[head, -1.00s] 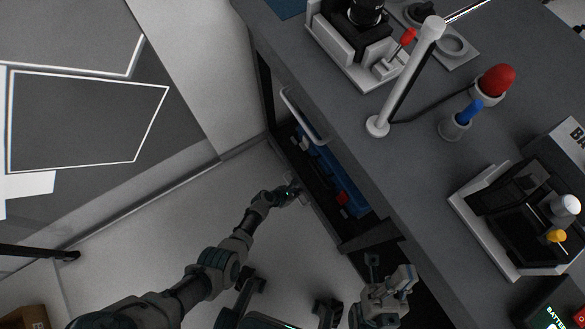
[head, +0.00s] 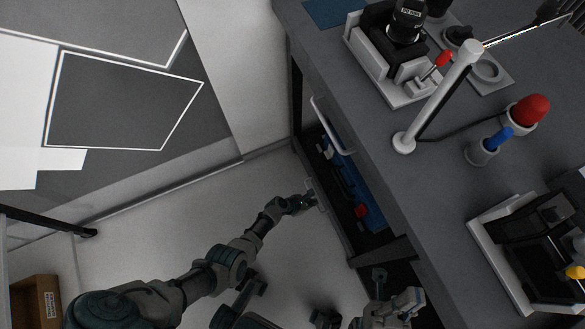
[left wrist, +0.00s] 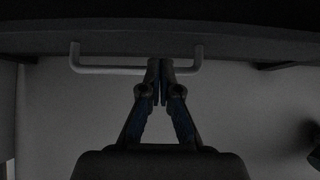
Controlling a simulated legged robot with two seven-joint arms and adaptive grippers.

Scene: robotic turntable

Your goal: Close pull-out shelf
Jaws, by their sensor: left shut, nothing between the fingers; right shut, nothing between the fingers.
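The pull-out shelf (head: 333,222) sticks out from under the grey workbench on its left side. It holds a blue object (head: 372,217) and a small red item (head: 361,211). My left gripper (head: 311,202) is at the outer front edge of the shelf, shut and empty. In the left wrist view the shut fingertips (left wrist: 160,66) overlap a pale bar handle (left wrist: 108,70) below a dark front edge; whether they touch it I cannot tell. My right gripper (head: 416,297) is shut and empty, low in the head view beside the bench.
A white curved handle (head: 318,112) sits at the bench side above the shelf. The bench top holds a white post (head: 437,97), a red-topped piece (head: 530,109) and black-and-white fixtures (head: 400,60). The floor (head: 190,215) left of the shelf is clear. A brown box (head: 36,302) stands lower left.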

